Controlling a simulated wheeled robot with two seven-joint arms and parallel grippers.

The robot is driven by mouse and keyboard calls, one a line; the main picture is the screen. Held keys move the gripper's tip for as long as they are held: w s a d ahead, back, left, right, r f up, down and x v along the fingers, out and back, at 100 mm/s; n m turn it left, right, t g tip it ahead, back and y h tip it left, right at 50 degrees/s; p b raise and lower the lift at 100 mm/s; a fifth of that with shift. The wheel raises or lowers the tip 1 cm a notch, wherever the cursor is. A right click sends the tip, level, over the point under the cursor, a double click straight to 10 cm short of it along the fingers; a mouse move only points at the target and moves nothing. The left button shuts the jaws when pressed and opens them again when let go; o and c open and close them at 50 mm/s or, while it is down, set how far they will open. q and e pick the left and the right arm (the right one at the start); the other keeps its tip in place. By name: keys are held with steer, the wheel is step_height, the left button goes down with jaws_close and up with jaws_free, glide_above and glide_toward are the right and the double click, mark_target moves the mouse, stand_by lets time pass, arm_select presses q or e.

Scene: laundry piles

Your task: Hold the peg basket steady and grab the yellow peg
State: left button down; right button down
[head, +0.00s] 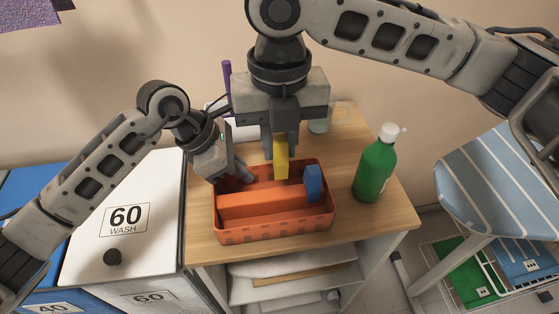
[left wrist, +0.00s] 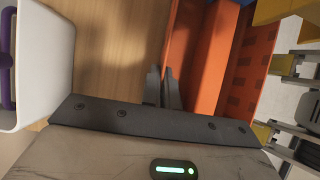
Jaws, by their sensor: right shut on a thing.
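The orange peg basket (head: 275,236) stands on the wooden table top and has a raised divider along its middle. My left gripper (head: 240,180) is at the basket's left end. In the left wrist view its fingers (left wrist: 163,88) are close together, one on each side of the basket wall (left wrist: 171,50). My right gripper (head: 281,150) points down from above and is shut on the upright yellow peg (head: 281,165). The peg is over the back part of the basket; I cannot tell whether its lower end is clear of it. A blue peg (head: 313,183) stands at the basket's right end.
A green bottle (head: 374,169) stands right of the basket. A clear glass (head: 321,122) and a purple stick-like thing (head: 228,85) are behind. A white 60 WASH bin (head: 140,200) is left of the table. A striped ironing board (head: 500,190) is at right.

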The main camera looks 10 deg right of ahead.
stand_by(0.3)
arm_select(q)
steer(key=c, duration=1.6)
jaws_free()
steer(key=v, duration=1.2)
